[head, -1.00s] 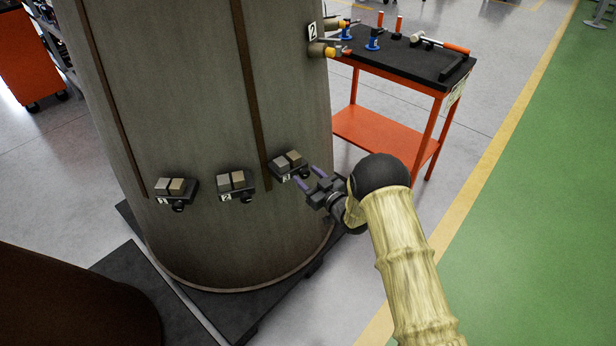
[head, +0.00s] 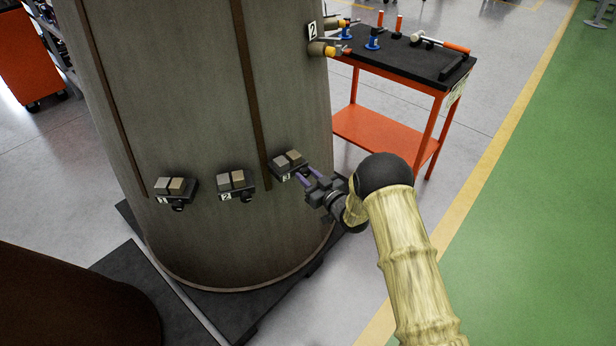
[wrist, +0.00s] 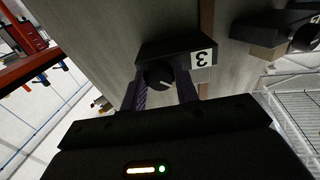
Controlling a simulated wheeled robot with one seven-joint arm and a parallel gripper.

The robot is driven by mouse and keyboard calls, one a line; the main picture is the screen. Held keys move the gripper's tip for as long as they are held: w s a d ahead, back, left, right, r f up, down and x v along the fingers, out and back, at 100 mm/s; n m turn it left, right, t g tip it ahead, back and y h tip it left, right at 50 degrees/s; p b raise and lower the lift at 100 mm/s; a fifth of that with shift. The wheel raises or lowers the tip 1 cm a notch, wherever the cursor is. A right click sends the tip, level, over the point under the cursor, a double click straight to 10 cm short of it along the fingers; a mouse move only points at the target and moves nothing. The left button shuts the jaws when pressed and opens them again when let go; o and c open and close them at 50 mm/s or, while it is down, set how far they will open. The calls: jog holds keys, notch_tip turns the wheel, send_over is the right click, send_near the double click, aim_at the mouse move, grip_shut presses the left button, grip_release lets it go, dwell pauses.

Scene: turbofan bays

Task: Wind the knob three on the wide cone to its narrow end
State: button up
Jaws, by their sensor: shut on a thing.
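The wide cone (head: 215,110) is a large brown-grey body standing on a dark base. Near its lower edge sits the block labelled 3 (head: 288,163), with two small pads on top. Its black knob (wrist: 160,75) carries a light pointer line, seen in the wrist view. My gripper (head: 302,178) reaches the block from the right. In the wrist view its purple fingers (wrist: 163,92) stand on both sides of the knob and are shut on it. In the head view the fingers hide the knob.
Blocks labelled 2 (head: 236,182) and 1 (head: 176,188) sit to the left on the same cone. A red tool cart (head: 400,75) stands behind at the right. Another brown body (head: 70,300) is at the lower left. Floor to the right is clear.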

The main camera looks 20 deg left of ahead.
jog(key=m+b, duration=0.1)
jog(key=m, duration=0.2)
jog(key=shift+w, duration=0.1)
jog(key=m+b, duration=0.1)
jog(key=m, duration=0.6)
jog(key=shift+d+m+b, duration=0.1)
jog(key=shift+m+b, duration=0.2)
jog(key=shift+b, duration=0.1)
jog(key=m+b, duration=0.1)
jog(key=m, duration=0.2)
jog(key=shift+m, duration=0.3)
jog(key=m+b, duration=0.1)
jog(key=m, duration=0.2)
jog(key=shift+m, duration=0.4)
jog(key=m+b, duration=0.1)
jog(key=m, duration=0.2)
jog(key=shift+f+m+b, duration=0.1)
jog(key=shift+m+b, duration=0.2)
jog(key=shift+b, duration=0.05)
jog(key=m+b, duration=0.1)
jog(key=m, duration=0.2)
jog(key=shift+b, duration=0.35)
jog(key=shift+m+b, duration=0.75)
jog(key=shift+m, duration=1.05)
